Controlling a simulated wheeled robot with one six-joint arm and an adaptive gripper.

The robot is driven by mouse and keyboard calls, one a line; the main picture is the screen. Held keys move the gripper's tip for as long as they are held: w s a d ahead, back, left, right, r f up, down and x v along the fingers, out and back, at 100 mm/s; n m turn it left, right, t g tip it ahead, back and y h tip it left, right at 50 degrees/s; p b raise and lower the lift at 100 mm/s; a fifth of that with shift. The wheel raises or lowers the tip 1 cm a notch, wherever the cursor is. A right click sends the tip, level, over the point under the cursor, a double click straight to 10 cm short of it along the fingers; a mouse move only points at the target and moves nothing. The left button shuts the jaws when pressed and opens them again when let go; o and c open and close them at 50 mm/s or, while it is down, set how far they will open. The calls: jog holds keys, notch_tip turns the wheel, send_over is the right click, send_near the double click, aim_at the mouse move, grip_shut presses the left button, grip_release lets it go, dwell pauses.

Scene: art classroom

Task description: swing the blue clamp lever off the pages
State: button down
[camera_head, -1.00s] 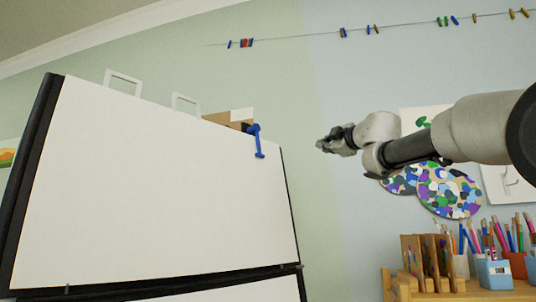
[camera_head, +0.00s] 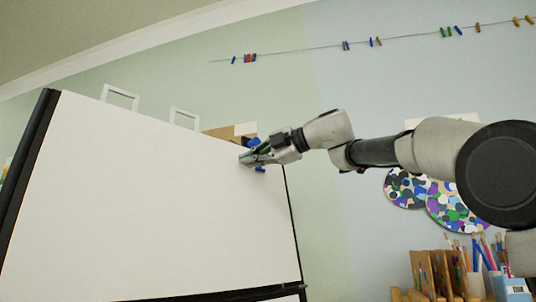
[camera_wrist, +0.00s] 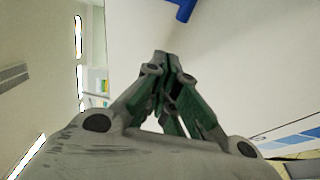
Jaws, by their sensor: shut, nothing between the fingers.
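The blue clamp lever (camera_head: 252,141) is at the upper right corner of the white pages (camera_head: 150,200) on the easel. Its top and its lower end show, and my gripper hides its middle in the head view. In the wrist view a piece of the blue lever (camera_wrist: 184,8) shows at the top edge, beyond and right of the fingertips. My gripper (camera_head: 244,158) is shut and empty, in front of the pages by the lever. In the wrist view the fingertips (camera_wrist: 165,60) are together. I cannot tell whether they touch the lever.
A brown board (camera_head: 218,133) shows behind the top edge. Pots of brushes (camera_head: 478,283) stand at the lower right.

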jog(key=shift+w+d+f, duration=0.1)
jog(key=shift+w+d, duration=0.45)
jog(key=shift+w, duration=0.25)
jog(key=shift+w+d, duration=0.55)
jog(key=shift+w, duration=0.2)
jog(key=shift+w+d+n, duration=0.2)
jog(key=shift+d+n, duration=0.05)
jog(key=shift+n, duration=0.15)
